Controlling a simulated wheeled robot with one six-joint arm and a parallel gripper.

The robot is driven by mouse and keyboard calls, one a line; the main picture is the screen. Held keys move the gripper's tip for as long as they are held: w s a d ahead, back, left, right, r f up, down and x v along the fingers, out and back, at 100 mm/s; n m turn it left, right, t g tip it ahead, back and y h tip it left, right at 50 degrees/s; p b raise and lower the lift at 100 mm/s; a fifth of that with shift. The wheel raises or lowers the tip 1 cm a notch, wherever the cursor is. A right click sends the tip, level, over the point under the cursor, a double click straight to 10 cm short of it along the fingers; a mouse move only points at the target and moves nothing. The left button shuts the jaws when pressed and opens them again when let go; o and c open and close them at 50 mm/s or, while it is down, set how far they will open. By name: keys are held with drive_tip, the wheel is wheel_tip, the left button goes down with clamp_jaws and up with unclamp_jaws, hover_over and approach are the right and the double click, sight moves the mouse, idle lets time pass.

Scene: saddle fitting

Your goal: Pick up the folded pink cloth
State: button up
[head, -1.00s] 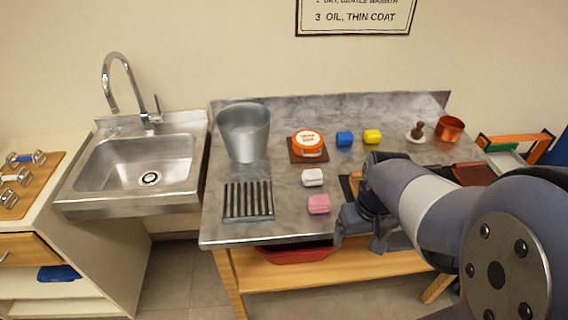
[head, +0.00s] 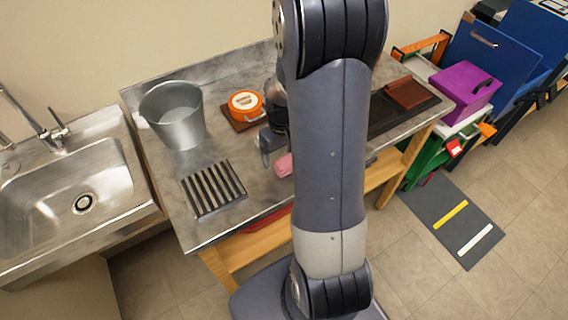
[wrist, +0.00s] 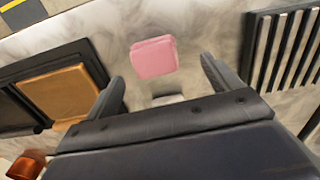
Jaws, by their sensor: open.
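The folded pink cloth (head: 284,165) lies on the grey table, partly hidden behind my arm in the head view. In the wrist view the pink cloth (wrist: 153,57) is fully visible, just beyond the fingers and roughly centred between them. My gripper (head: 268,146) is close to the cloth in the head view. In the wrist view my gripper (wrist: 162,68) has its two fingers spread wide with nothing held. I cannot tell its exact height above the cloth.
A slatted rack (head: 213,189) lies left of the cloth. A metal bucket (head: 174,116) and an orange tin (head: 245,105) stand farther back. A white block (wrist: 165,98) is partly hidden by my gripper. A dark tray with a tan panel (wrist: 62,90) lies at the other side.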

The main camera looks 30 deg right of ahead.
sight(285, 161)
drive_tip(key=f, duration=0.2)
drive_tip(key=f+p, duration=0.1)
drive_tip(key=shift+s+d+f, duration=0.15)
drive_tip(key=shift+d+f, duration=0.25)
drive_tip(key=shift+f, duration=0.65)
drive_tip(key=c, duration=1.1)
